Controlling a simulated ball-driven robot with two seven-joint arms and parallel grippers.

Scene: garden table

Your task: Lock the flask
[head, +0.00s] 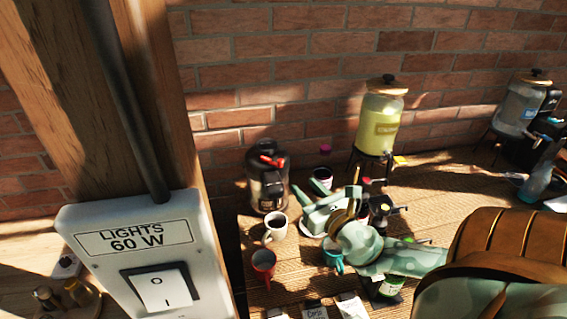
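The flask (268,187) is a dark, rounded canister with a handle, standing upright on the wooden table near the brick wall. Red parts (272,161) show on its top; whether they are locked is too small to tell. My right gripper (326,181) reaches in from the lower right, over the table and to the right of the flask. Its pale green fingers look spread apart, with nothing seen held between them. It is apart from the flask. My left gripper is not in view.
A white mug (275,228), red mug (263,264) and teal mug (333,258) stand in front. A yellow drink dispenser (379,118) stands behind, another dispenser (520,103) far right. A wooden post with a light switch box (150,262) blocks the left.

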